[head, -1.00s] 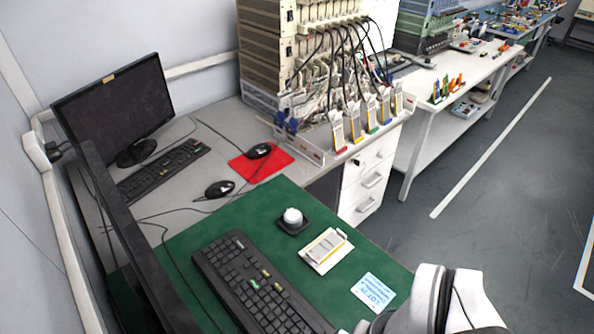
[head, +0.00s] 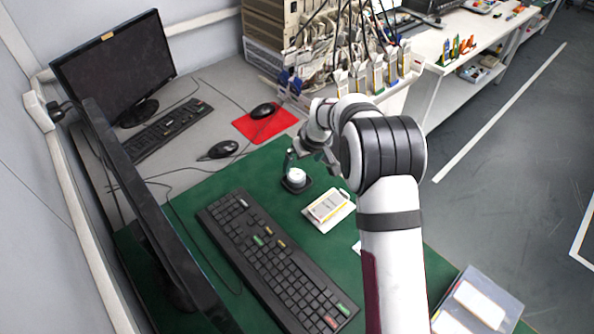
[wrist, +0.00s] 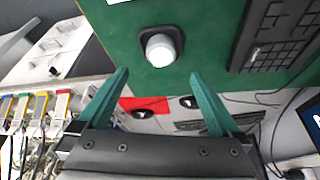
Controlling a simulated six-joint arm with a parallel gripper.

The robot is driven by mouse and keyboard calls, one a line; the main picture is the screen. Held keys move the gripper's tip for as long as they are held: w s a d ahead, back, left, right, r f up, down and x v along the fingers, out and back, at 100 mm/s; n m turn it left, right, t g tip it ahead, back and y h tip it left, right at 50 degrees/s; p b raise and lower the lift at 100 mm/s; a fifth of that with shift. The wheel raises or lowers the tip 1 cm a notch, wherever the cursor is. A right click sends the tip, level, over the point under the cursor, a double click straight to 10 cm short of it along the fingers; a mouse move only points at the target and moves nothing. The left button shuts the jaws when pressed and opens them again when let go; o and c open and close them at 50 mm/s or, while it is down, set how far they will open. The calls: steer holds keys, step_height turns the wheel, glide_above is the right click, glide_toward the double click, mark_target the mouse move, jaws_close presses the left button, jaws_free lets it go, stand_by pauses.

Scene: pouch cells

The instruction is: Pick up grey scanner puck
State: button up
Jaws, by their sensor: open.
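The scanner puck (head: 296,176) is a short, pale grey-white cylinder standing upright on a dark square base (head: 297,187) on the green mat. In the wrist view the puck (wrist: 160,49) shows just beyond the fingertips, roughly centred between them. My gripper (wrist: 160,76) is open and empty, its two teal fingers spread apart. In the head view my gripper (head: 306,158) hangs just above and behind the puck, partly overlapping it in the picture. I cannot tell the exact gap, but the fingers do not appear to touch the puck.
A white-framed pouch cell (head: 329,206) lies right of the puck. A black keyboard (head: 272,262) lies in front on the green mat (head: 205,190). A mouse on a red pad (head: 262,111) and another mouse (head: 222,149) lie behind. A clear bin (head: 505,297) stands front right.

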steer(key=x, duration=0.8)
steer(key=shift+s+f, duration=0.15)
steer(key=shift+f, duration=0.15)
jaws_close()
steer(key=shift+r, duration=0.15)
steer(key=shift+r, duration=0.3)
step_height(320, 180, up, 3)
steer(key=shift+f, duration=0.1)
steer(key=s+d+r, duration=0.3)
steer(key=d+r, duration=0.4)
steer(key=d, duration=0.4)
glide_toward(297, 175)
steer(key=w+f, duration=0.1)
steer(key=w+a+f, duration=0.1)
steer(key=f, duration=0.1)
steer(key=w+f, duration=0.1)
steer(key=shift+a+f, duration=0.15)
steer(key=shift+a, duration=0.2)
steer(key=shift+f, duration=1.9)
